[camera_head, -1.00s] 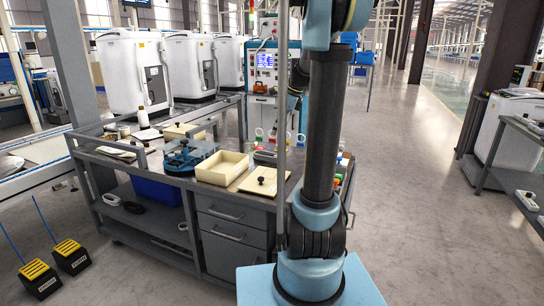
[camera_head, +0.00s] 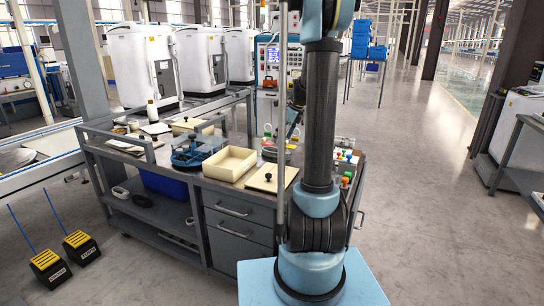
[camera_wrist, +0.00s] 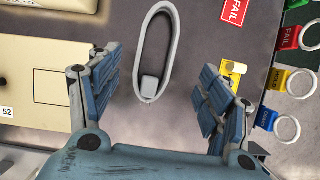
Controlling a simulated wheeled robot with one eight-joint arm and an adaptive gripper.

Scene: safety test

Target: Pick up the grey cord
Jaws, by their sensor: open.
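The grey cord (camera_wrist: 149,88) shows in the wrist view as a long narrow oval loop with a small block at its lower end. It lies flat on the grey bench top (camera_wrist: 190,40). My gripper (camera_wrist: 160,64) is open and empty, with one blue-grey finger on each side. The cord's lower end shows between the fingers, and its upper part reaches beyond them. The height of the fingers above the bench cannot be told. In the head view, my arm hides part of the bench, and the fingers cannot be made out.
A beige lid with a black knob (camera_wrist: 50,88) lies left of the cord. A red FAIL card (camera_wrist: 236,10) lies at upper right. Coloured tags with white rings (camera_wrist: 286,130) line the right side. In the head view, an open beige box (camera_head: 230,164) and blue fixture (camera_head: 196,150) share the bench.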

